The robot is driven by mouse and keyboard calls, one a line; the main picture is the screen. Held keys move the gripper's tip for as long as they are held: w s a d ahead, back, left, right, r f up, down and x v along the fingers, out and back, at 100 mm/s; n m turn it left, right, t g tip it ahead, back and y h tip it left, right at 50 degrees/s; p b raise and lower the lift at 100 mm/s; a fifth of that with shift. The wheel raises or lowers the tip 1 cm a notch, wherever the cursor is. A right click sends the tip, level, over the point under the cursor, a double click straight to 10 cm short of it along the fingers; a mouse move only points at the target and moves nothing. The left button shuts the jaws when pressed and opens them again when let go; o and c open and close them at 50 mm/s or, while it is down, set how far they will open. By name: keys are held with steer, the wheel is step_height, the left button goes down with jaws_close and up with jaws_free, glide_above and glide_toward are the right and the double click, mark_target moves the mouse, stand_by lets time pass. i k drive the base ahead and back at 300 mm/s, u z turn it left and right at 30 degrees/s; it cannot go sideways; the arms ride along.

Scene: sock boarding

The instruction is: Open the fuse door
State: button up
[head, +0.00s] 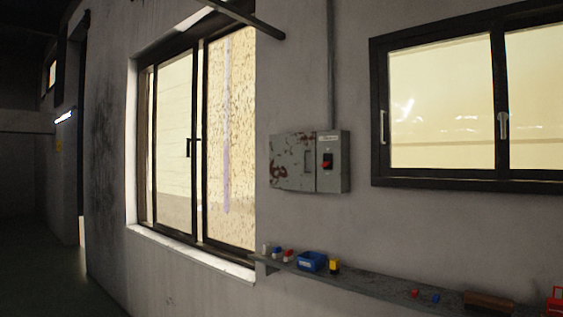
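A grey metal fuse box (341,165) is fixed to the wall between the two windows in the head view. Its fuse door (292,162) is the left front panel, worn and marked with reddish-brown patches. What lies behind the door is hidden. My gripper is not in this view.
A narrow shelf (380,287) runs along the wall below the box. It holds a blue bin (311,261), a yellow-and-black item (334,265), several small coloured pieces and a brown block (489,303). A conduit (331,65) rises above the box. A dark bar (245,18) juts out at the top.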

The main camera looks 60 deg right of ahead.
mark_target(293, 155)
steer(key=u, duration=0.55)
steer(key=k, duration=1.35)
steer(key=z, duration=0.35)
steer(key=i, duration=1.55)
steer(key=u, duration=0.05)
